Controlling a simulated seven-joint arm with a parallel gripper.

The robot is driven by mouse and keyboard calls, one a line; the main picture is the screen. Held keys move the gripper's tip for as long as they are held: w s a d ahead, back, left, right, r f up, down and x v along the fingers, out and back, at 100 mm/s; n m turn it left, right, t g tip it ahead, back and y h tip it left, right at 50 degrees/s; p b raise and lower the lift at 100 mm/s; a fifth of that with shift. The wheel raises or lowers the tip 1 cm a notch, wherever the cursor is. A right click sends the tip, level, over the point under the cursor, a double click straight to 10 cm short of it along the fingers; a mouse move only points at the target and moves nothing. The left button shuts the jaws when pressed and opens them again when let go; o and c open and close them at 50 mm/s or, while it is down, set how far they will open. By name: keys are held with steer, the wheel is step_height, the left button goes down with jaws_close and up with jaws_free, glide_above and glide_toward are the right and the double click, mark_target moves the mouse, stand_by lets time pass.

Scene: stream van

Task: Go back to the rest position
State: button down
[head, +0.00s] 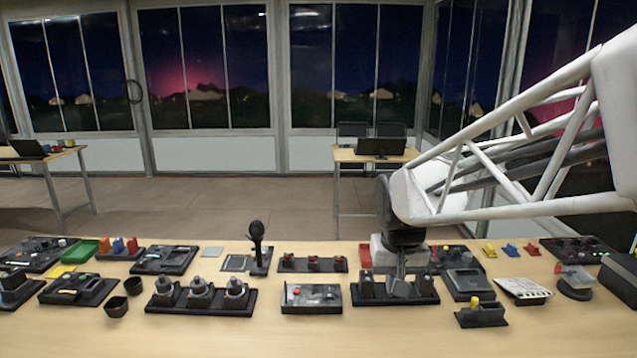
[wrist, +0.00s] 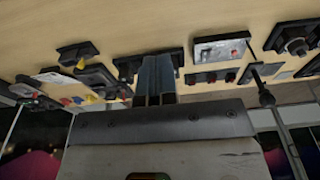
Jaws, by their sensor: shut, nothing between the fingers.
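My gripper (head: 400,272) hangs at the end of my white truss arm, low over the right half of the table (head: 230,335). In the head view its fingers point down in front of a black panel (head: 365,289), which they partly cover. In the wrist view my gripper (wrist: 155,97) shows two dark fingers close together, with nothing between them. They overlap the same black panel (wrist: 127,68) there. Whether the fingertips touch the panel, I cannot tell.
Control panels crowd the table, among them three knobs (head: 199,290), a grey box with a red button (head: 311,298) and an upright microphone-like stick (head: 257,240). A clapperboard (head: 523,291) lies at right. The front table strip is bare. Two laptop tables stand behind.

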steer(key=s+d, duration=0.2)
steer(key=s, duration=0.8)
steer(key=s+d+f+t, duration=0.1)
steer(key=s+d, duration=0.1)
steer(key=s, duration=0.8)
steer(key=shift+d, duration=0.15)
steer(key=shift+w, duration=0.15)
steer(key=w+a+r, duration=0.1)
steer(key=w+a, duration=0.2)
steer(key=w, duration=0.8)
steer(key=w+a+r, duration=0.1)
steer(key=w+a, duration=0.1)
steer(key=w, duration=0.8)
steer(key=w+a+f, duration=0.2)
steer(key=w+a, duration=0.1)
steer(key=w, duration=0.4)
steer(key=w+a+f, duration=0.2)
steer(key=w+a, duration=0.2)
steer(key=w, duration=0.3)
steer(key=w+a+f+g, duration=0.1)
steer(key=w+a+f, duration=0.2)
steer(key=w, duration=0.5)
steer(key=shift+a, duration=0.2)
steer(key=shift+f, duration=0.15)
